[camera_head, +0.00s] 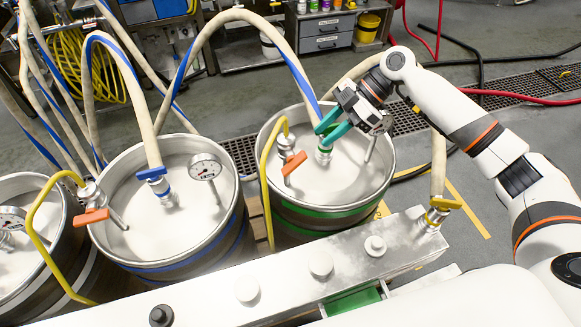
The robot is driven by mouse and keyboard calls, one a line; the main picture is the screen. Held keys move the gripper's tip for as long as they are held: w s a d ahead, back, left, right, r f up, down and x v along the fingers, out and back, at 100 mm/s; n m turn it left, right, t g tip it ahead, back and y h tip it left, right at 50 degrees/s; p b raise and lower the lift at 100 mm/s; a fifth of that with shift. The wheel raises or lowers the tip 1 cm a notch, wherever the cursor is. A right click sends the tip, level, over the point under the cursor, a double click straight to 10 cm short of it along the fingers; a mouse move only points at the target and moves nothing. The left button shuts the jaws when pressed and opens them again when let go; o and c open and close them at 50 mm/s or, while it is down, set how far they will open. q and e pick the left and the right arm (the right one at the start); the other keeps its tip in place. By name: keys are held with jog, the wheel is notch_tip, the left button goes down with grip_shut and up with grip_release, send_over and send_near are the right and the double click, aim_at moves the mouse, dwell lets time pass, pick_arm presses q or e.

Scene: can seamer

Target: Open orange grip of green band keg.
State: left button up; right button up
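The green band keg (331,214) stands right of centre, a steel drum with a green stripe. Its orange grip (294,163) is a small tilted lever on the valve where the yellow pipe (266,185) meets the lid. A hose with a blue stripe runs down to a green coupling (323,156) on the lid. My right gripper (321,137) has two teal fingers, spread apart, just above this coupling and beside the hose end. It is to the right of the orange grip and apart from it. Whether the fingers touch the hose is unclear. My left gripper is not in view.
A blue band keg (151,268) with its own orange grip (91,216) and gauge (205,167) stands to the left, and another keg (27,284) is at the left edge. A steel beam with knobs (283,282) crosses the front. Hoses arch above the kegs.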

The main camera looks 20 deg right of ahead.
aim_at(293, 162)
jog(key=p+x, duration=0.1)
jog(key=x, duration=0.9)
jog(key=shift+s+a+f, duration=0.15)
jog(key=shift+a, duration=0.15)
jog(key=shift+a+f, duration=0.35)
jog(key=shift+f, duration=0.05)
